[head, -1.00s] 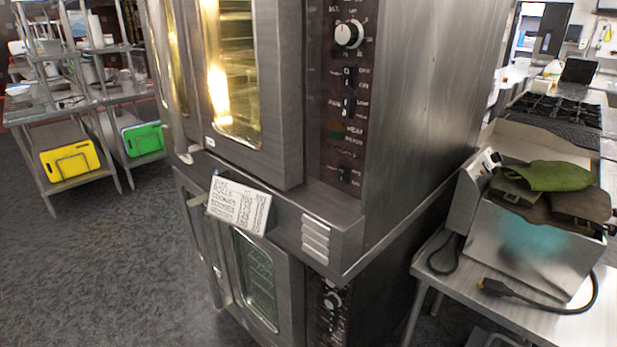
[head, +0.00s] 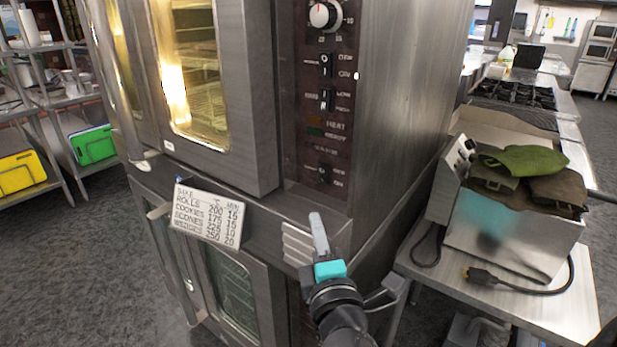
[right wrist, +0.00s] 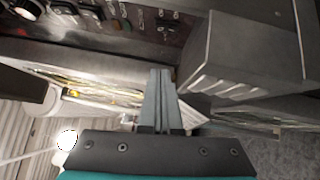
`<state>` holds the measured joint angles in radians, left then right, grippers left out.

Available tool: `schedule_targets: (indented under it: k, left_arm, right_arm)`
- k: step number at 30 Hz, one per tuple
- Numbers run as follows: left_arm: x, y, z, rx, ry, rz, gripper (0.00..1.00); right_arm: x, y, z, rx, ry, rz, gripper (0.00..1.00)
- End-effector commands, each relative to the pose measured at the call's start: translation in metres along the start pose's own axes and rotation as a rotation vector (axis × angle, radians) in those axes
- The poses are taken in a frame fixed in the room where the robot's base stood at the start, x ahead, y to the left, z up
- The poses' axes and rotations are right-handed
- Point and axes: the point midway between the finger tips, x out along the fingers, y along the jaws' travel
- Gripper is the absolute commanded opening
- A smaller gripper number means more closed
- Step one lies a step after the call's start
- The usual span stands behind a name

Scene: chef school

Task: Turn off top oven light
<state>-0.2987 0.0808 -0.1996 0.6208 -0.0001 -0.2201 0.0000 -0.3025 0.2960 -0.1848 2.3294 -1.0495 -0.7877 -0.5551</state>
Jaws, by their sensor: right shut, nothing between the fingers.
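The top oven (head: 262,95) stands in front of me, its window (head: 195,75) glowing yellow from the light inside. Which switch works the light I cannot tell. My right gripper (head: 318,225) is shut and empty, pointing up in front of the vent below the panel, apart from the switches. In the right wrist view its fingers (right wrist: 162,95) are together, with panel switches (right wrist: 92,14) beyond. My left gripper is not in view.
A recipe card (head: 208,214) hangs on the oven front. A lower oven (head: 235,285) is below. At right, a metal table (head: 505,295) holds a steel appliance (head: 510,235) with green and brown cloths (head: 525,160) and a loose cord. Shelves with cutting boards stand at left.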

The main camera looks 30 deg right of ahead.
Motion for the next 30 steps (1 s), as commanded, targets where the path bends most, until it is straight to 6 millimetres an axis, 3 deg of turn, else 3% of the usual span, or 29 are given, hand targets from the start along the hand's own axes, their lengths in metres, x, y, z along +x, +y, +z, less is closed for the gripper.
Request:
schedule_targets:
  k: [14, 30]
  left_arm:
    - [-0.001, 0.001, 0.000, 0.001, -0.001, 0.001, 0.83]
    - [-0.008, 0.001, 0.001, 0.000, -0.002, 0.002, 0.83]
  right_arm:
    - [0.005, 0.002, 0.000, -0.002, 0.000, 0.004, 0.00]
    - [0.087, 0.002, 0.000, -0.002, -0.001, 0.005, 0.00]
